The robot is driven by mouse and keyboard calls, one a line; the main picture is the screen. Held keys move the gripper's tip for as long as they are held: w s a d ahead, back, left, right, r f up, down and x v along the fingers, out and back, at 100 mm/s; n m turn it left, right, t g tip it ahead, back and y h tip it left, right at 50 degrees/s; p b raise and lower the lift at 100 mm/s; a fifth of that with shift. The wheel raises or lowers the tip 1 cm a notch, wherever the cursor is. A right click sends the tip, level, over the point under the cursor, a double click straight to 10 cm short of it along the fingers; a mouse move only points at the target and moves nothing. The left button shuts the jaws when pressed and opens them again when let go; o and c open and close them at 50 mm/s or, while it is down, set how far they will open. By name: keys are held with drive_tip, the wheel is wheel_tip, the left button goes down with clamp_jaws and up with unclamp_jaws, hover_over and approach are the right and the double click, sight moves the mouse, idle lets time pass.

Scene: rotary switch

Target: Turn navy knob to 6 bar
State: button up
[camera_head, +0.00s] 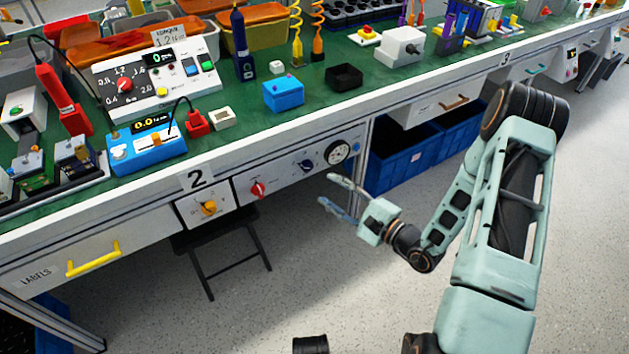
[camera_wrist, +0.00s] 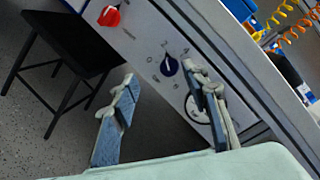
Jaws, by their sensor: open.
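The navy knob (camera_head: 306,166) sits on the white panel under the workbench edge, between a red knob and a round gauge. In the wrist view the navy knob (camera_wrist: 168,66) shows ahead of my gripper, nearer its right finger, with small marks around it that are too small to read surely. My gripper (camera_head: 332,192) is open and empty in front of the panel, apart from the knob. In the wrist view both fingers of my gripper (camera_wrist: 165,110) are spread wide. The round gauge (camera_head: 337,151) is right of the knob; the right finger partly covers it in the wrist view.
The red knob (camera_head: 257,190) and a yellow knob (camera_head: 209,208) are on the panels to the left. A black stool (camera_head: 222,237) stands under the bench. Blue bins (camera_head: 400,168) stand below at the right. The bench top (camera_head: 330,110) overhangs the panel. The floor in front is clear.

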sight(309, 168)
drive_tip(key=w+a+m, duration=0.1)
drive_tip(key=w+a, duration=0.1)
drive_tip(key=w+a+f+m+t+h+b, duration=0.1)
drive_tip(key=w, duration=0.2)
drive_tip(key=w+a+m+t+b, duration=0.1)
drive_tip(key=w+a, duration=0.1)
drive_tip(key=w, duration=0.1)
drive_tip(key=shift+w+a+f+m, duration=0.1)
drive_tip(key=shift+a+f+m, duration=0.1)
drive_tip(key=shift+a+m, duration=0.2)
drive_tip(key=shift+c, duration=0.3)
clamp_jaws()
drive_tip(key=shift+d, duration=0.1)
